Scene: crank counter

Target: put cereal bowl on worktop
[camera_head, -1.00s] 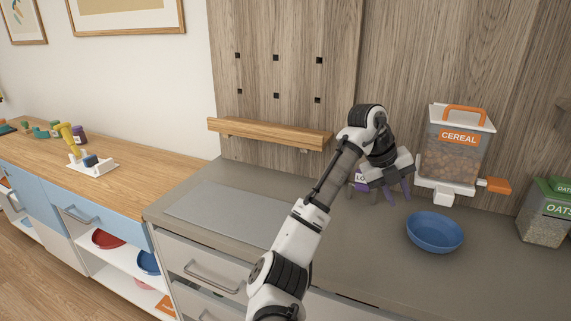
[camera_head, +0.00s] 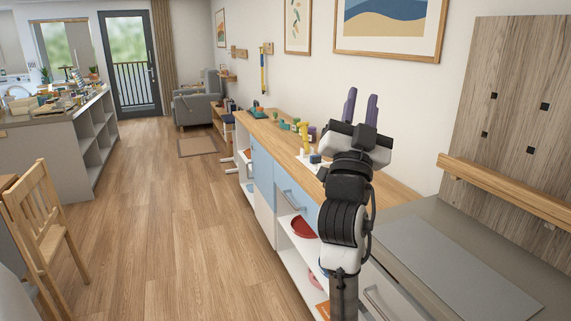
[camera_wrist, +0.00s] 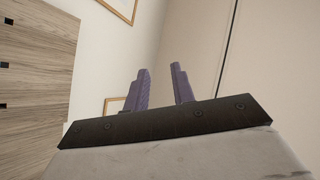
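The blue bowl on the counter in the earlier frame is out of view now. A red bowl (camera_head: 303,228) sits on a white open shelf under the wooden worktop (camera_head: 398,190). The grey counter (camera_head: 415,218) joins it at the right, with a pale flat panel (camera_head: 460,268) on it. My gripper (camera_head: 361,108) is raised in front of the wooden worktop, its two purple fingers pointing up. The fingers stand apart with nothing between them; they also show in the wrist view (camera_wrist: 163,88). My arm hides part of the shelves and worktop.
A yellow-handled device (camera_head: 304,140) and small jars stand on the wooden worktop. A wooden ledge (camera_head: 510,190) juts from the panel at right. A wooden chair (camera_head: 50,220) and an island (camera_head: 60,150) stand at left. The floor between is clear.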

